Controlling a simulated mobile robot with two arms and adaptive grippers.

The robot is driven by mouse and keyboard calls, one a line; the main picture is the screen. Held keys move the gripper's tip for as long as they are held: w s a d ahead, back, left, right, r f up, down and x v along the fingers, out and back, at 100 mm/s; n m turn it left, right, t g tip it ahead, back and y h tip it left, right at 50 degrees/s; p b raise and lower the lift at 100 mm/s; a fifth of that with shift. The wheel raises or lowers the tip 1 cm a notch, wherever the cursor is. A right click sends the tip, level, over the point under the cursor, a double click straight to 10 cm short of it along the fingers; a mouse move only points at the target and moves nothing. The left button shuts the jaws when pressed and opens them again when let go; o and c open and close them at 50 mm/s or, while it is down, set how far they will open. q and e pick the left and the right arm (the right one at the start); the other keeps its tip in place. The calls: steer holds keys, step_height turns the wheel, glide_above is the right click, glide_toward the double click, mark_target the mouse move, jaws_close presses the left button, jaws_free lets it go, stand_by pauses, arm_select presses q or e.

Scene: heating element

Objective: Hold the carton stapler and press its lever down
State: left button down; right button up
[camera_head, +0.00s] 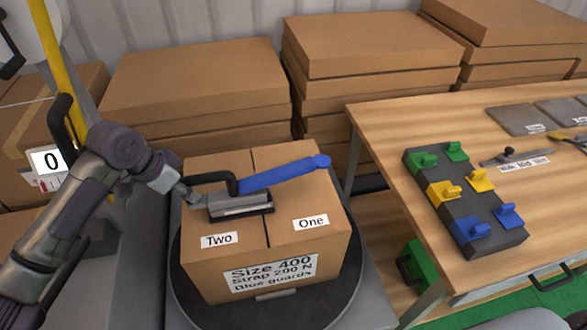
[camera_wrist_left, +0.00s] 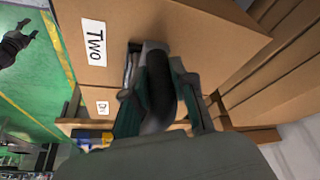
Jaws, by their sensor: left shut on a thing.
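The carton stapler (camera_head: 240,207) has a grey metal base, a black handle and a long blue lever (camera_head: 285,175). It sits on top of a closed carton (camera_head: 305,255), across the seam between the labels "Two" and "One". The lever slants up to the right, raised above the base. My left gripper (camera_head: 194,200) is at the stapler's left end. In the left wrist view my left gripper (camera_wrist_left: 160,88) is shut on the black handle (camera_wrist_left: 159,85), which hides most of the stapler. My right gripper (camera_wrist_left: 20,40) appears small at that view's upper left edge; its jaw state is unclear.
The carton stands on a dark round turntable (camera_head: 195,305). Stacked brown cartons (camera_head: 200,80) stand behind. A wooden table (camera_head: 385,125) at right holds a dark block (camera_head: 465,205) with green, yellow and blue clips. A yellow post (camera_head: 62,70) rises at the left.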

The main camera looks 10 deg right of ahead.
jaws_close()
stand_by(1.3)
